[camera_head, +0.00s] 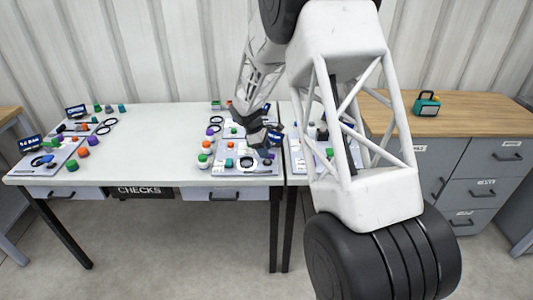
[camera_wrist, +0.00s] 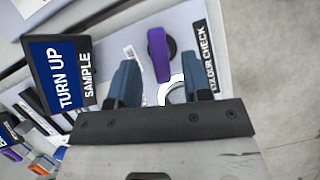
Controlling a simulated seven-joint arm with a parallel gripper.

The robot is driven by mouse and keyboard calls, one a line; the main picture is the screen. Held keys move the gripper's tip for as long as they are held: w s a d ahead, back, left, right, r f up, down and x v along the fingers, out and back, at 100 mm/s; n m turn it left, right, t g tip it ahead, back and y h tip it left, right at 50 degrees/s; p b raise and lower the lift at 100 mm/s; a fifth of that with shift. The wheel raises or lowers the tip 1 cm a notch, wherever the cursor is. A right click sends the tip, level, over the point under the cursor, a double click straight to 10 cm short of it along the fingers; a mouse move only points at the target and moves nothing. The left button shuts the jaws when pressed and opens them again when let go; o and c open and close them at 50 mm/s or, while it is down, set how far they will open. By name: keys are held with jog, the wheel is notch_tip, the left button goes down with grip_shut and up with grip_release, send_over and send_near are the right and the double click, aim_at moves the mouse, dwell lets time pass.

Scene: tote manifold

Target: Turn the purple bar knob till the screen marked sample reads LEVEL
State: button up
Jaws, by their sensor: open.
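The purple bar knob (camera_wrist: 158,54) sits on a black round base on a light panel in the wrist view, its bar running roughly up and down the picture. The screen marked sample (camera_wrist: 62,75) stands to its left and reads TURN UP. My gripper (camera_wrist: 162,80) is open, with its two blue-grey fingers apart on either side of the knob's lower end. I cannot tell whether a finger touches the knob. In the head view my gripper (camera_head: 255,137) is over the panel on the white table, and the knob cannot be made out there.
A COLOUR CHECK label (camera_wrist: 203,58) lies right of the knob, and a white curved shape (camera_wrist: 171,90) shows between the fingers. The white table (camera_head: 150,150) holds other panels with knobs, screens and loose coloured pieces. A wooden-topped cabinet (camera_head: 455,118) stands at the right.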

jog(key=shift+x, duration=1)
jog(key=shift+c, duration=0.2)
grip_shut()
jog(key=shift+m, duration=0.3)
jog(key=m+g, duration=0.1)
jog(key=m, duration=0.1)
jog(key=m+g+y, duration=0.1)
jog(key=m, duration=0.2)
jog(key=shift+w+d, duration=0.1)
jog(key=shift+w, duration=0.05)
jog(key=m+g+y, duration=0.1)
jog(key=m, duration=0.4)
jog(key=shift+y, duration=0.3)
